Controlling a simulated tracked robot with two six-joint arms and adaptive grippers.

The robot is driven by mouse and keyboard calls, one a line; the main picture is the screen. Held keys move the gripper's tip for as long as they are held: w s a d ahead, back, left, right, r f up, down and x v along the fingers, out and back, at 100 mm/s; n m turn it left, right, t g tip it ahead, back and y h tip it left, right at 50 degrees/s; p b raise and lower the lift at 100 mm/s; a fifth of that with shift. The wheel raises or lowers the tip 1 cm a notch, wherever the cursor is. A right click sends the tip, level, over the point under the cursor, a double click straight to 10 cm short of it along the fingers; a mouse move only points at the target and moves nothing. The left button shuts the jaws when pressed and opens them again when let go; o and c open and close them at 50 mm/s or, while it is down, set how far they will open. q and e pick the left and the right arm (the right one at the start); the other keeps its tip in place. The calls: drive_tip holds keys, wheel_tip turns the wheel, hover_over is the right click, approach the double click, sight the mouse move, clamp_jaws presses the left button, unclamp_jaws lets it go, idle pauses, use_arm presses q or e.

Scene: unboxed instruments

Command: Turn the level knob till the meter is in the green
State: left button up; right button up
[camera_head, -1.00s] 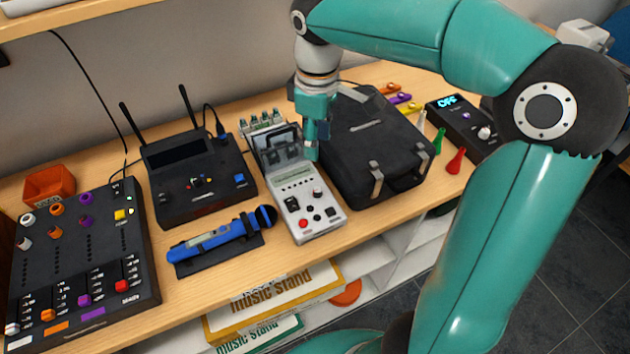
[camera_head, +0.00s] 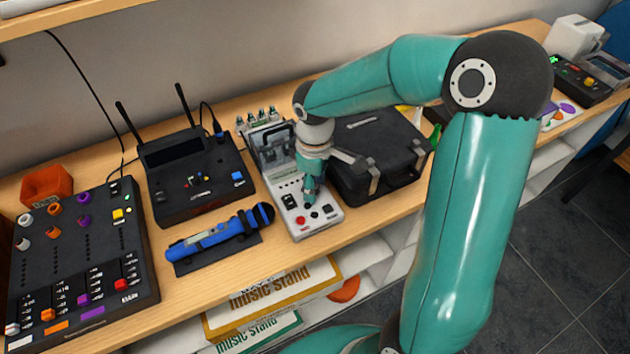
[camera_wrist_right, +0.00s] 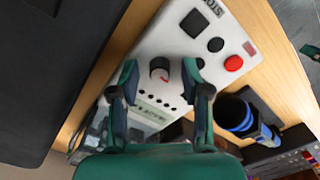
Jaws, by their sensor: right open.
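The white instrument box (camera_head: 322,222) stands in the middle of the table. In the right wrist view its grey knob (camera_wrist_right: 159,69) with a red pointer mark lies between the fingertips of my open right gripper (camera_wrist_right: 160,78). I cannot tell whether either finger touches it. Beyond the knob are a row of small dark dots and a pale display (camera_wrist_right: 150,109); no green reading is legible. In the head view my right gripper (camera_head: 310,194) points down over the box and hides the knob. My left gripper is not in view.
A black case (camera_head: 372,140) stands close right of the box. A blue microphone (camera_head: 215,235) lies in a dark cradle to its left. A black receiver (camera_head: 195,178) with antennas and a mixer (camera_head: 85,250) stand farther left. The box's red button (camera_wrist_right: 233,63) is near the gripper.

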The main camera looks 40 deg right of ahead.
drive_tip(key=shift+c, duration=0.3)
clamp_jaws()
drive_tip(key=shift+d, duration=0.1)
drive_tip(key=shift+m, duration=0.3)
drive_tip(key=m+b, duration=0.2)
drive_tip(key=m, duration=0.1)
drive_tip(key=shift+f+b, duration=0.1)
drive_tip(key=shift+b, duration=0.2)
drive_tip(key=m+b, duration=0.1)
drive_tip(key=m, duration=0.2)
drive_tip(key=shift+b, duration=0.3)
drive_tip(key=shift+m+b, duration=0.4)
drive_tip(key=shift+m, duration=0.8)
